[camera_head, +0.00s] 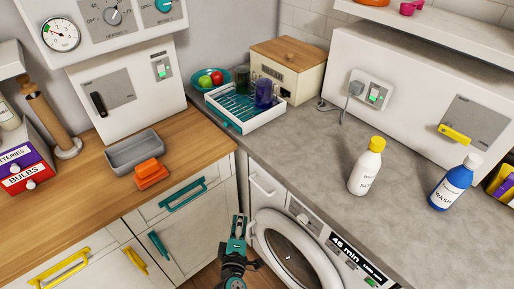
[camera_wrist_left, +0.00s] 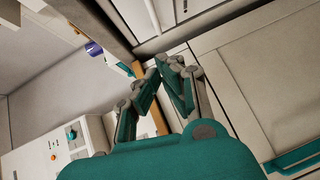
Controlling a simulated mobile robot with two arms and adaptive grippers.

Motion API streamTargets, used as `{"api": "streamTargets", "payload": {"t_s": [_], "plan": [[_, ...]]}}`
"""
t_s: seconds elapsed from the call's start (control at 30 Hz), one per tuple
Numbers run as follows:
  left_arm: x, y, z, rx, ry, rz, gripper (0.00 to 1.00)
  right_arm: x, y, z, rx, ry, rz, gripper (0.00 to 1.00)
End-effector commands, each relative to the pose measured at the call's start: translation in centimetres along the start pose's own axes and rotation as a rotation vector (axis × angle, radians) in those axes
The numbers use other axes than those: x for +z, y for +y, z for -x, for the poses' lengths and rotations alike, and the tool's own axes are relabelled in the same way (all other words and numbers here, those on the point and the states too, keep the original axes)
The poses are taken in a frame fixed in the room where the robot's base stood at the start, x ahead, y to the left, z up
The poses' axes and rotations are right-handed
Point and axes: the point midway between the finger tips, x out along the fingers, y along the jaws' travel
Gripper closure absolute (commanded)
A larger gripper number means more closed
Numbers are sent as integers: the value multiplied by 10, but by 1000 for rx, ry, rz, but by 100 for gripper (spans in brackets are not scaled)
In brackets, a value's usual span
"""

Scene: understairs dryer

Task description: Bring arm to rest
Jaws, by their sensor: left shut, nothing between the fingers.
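My left gripper (camera_head: 238,222) is teal and grey. In the head view it reaches up from the bottom edge, in front of the cabinet and just left of the washing machine (camera_head: 292,250). In the left wrist view its fingers (camera_wrist_left: 163,72) are shut with nothing held between them. It appears apart from the furniture around it. My right gripper is in neither view.
The grey counter (camera_head: 310,140) holds a dish rack (camera_head: 246,122), a white bottle (camera_head: 366,168) and a blue bottle (camera_head: 455,184). Teal handles (camera_head: 183,194) stick out from the cabinet.

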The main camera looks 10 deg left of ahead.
Motion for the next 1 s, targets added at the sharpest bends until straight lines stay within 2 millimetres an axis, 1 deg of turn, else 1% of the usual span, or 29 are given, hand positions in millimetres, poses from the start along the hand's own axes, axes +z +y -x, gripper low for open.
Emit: {"api": "streamTargets", "payload": {"t_s": [0.1, 0.17, 0.27, 0.37, 0.4, 0.47, 0.5, 0.53, 0.57, 0.6, 0.67, 0.7, 0.77, 0.8, 0.83, 0.9, 1.0], "plan": [[0, -1, 0, -1, -1, -3, 100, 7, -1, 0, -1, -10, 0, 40], [2, -7, 2, -10, -13, -22, 100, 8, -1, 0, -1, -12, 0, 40], [11, -35, 9, -58, -71, -124, 100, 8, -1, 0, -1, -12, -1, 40], [23, -90, 28, -147, -188, -314, 100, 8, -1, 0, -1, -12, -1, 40], [27, -116, 40, -190, -248, -403, 100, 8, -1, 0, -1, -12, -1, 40], [30, -158, 61, -255, -344, -542, 100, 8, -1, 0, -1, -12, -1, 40], [30, -185, 77, -298, -410, -629, 100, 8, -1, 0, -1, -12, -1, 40], [29, -204, 89, -329, -458, -691, 100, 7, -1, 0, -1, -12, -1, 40], [26, -223, 102, -360, -508, -753, 100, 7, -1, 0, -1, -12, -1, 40], [22, -248, 120, -400, -574, -833, 100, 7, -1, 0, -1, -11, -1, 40], [13, -282, 150, -460, -677, -945, 100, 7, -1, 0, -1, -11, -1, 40], [5, -304, 171, -500, -746, -1016, 100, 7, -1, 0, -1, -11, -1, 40], [-9, -334, 202, -556, -849, -1116, 100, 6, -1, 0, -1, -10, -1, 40], [-20, -351, 224, -592, -917, -1178, 100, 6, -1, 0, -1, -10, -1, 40], [-28, -362, 238, -616, -966, -1220, 100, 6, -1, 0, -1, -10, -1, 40], [-46, -384, 270, -666, -1070, -1305, 100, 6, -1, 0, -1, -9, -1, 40], [-69, -404, 306, -719, -1188, -1394, 100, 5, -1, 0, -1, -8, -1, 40]]}}
